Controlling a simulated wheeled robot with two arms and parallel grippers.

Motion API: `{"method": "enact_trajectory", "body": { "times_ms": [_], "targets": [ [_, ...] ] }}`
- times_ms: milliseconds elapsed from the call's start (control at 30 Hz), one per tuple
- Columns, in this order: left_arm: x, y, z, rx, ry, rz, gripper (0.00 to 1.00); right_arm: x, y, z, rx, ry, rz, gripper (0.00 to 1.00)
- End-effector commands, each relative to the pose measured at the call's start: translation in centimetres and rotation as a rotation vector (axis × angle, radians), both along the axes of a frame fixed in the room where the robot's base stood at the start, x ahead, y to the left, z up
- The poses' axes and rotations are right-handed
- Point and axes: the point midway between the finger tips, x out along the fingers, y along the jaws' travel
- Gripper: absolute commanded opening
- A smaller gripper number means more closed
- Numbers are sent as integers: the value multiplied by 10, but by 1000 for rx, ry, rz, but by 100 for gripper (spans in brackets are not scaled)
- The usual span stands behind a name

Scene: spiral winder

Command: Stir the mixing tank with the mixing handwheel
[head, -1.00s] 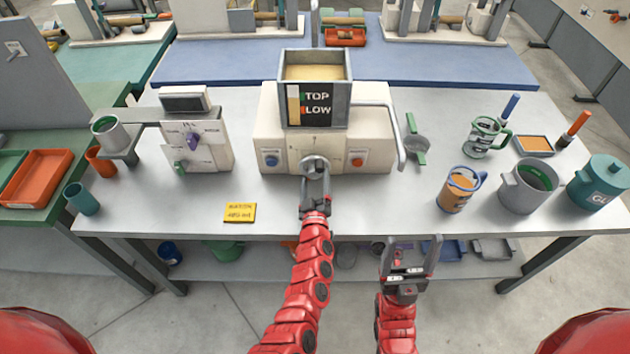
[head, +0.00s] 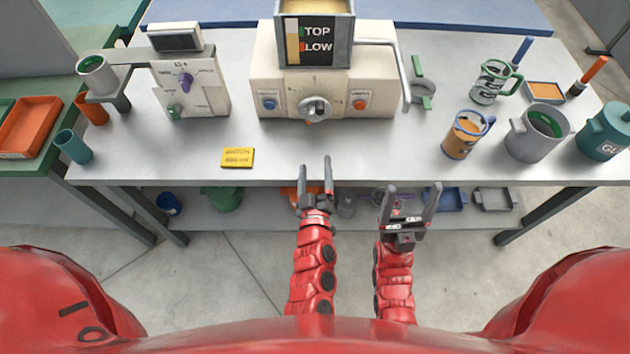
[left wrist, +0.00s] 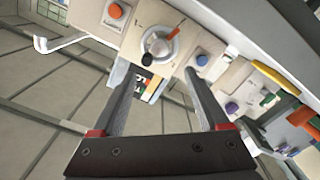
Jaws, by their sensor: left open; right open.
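A cream machine (head: 278,91) stands at the middle of the bench, with a grey hopper-like tank (head: 349,35) on top whose panel reads "TOP" and "LOW". A round grey wheel (head: 314,108) with an orange mark is on its front; in the left wrist view the wheel (left wrist: 158,46) shows an orange lever and a dark knob. I cannot tell by any label whether these are the mixing handwheel and tank. My left gripper (head: 315,164) is open and empty, short of the wheel at the bench's front edge. My right gripper (head: 410,190) is open and empty, further right.
A blue button (head: 269,102) and an orange button (head: 360,104) flank the wheel. A grey bent handle (head: 404,76) is at the machine's right. A yellow note (head: 237,157) lies front left. Mugs and pots crowd the right; a dial unit (head: 190,85) stands left. The front middle is clear.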

Motion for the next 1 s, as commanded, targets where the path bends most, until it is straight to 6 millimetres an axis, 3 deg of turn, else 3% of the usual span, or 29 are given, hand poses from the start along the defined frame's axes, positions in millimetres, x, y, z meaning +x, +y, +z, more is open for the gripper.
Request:
{"method": "enact_trajectory", "body": {
  "times_ms": [100,233,1000],
  "targets": [
    [-18,-2,-2,-2,3,-2,78,0,0,-3,0,0,0,78],
    [-26,-1,-1,-1,1,-2,78,0,0,-4,0,0,0,78],
    [-28,0,0,-1,0,0,78,0,0,-4,0,0,0,78]
  ]
}}
